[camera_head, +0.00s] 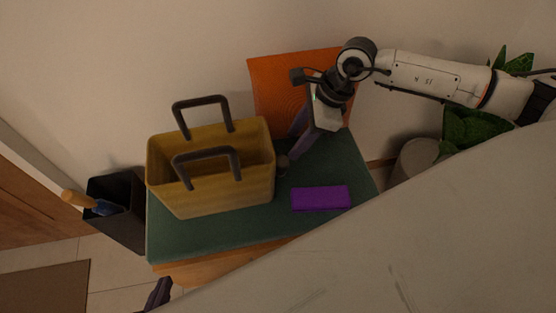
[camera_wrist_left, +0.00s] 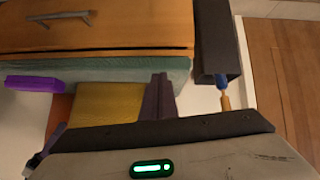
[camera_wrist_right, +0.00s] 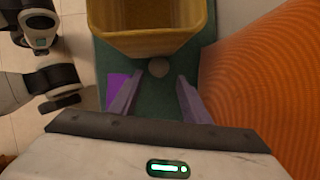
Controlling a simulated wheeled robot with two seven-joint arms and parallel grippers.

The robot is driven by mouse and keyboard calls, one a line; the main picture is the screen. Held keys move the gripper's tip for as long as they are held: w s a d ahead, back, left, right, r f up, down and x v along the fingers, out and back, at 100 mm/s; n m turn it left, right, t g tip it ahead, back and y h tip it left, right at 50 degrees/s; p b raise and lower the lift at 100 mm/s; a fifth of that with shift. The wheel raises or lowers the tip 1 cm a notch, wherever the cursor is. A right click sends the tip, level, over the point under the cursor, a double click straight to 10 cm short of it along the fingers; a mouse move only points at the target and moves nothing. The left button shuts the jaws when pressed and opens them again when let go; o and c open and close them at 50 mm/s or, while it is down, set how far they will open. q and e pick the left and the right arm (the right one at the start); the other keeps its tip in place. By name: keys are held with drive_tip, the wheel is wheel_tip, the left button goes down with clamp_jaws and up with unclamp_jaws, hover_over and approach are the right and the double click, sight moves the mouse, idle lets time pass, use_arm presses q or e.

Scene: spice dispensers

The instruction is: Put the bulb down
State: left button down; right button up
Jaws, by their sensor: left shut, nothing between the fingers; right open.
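The bulb (camera_wrist_right: 158,67) shows as a small grey ball on the green tabletop, close beside the yellow basket (camera_wrist_right: 150,43). In the head view the bulb (camera_head: 283,162) is small and dark at the basket's right side. My right gripper (camera_wrist_right: 160,79) is open, with its fingers apart and the bulb just beyond and between the fingertips. In the head view my right gripper (camera_head: 290,147) reaches down to the tabletop from the upper right. My left gripper (camera_wrist_left: 158,97) is shut and empty, and shows low in the head view (camera_head: 157,293), in front of the table.
A purple box (camera_head: 320,198) lies on the green tabletop (camera_head: 225,235). An orange panel (camera_head: 275,95) stands at the back. A dark bin (camera_head: 117,215) holding a wooden-handled tool stands left of the table. A potted plant (camera_head: 470,128) is at the right.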

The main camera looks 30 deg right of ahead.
sight(281, 157)
drive_tip(key=x, duration=0.2)
drive_tip(key=b+x, duration=0.1)
drive_tip(key=x, duration=0.5)
drive_tip(key=shift+a+r+b, duration=0.15)
drive_tip(key=shift+a+b, duration=0.1)
drive_tip(key=shift+b, duration=0.05)
drive_tip(key=c, duration=0.9)
drive_tip(key=shift+r, duration=0.15)
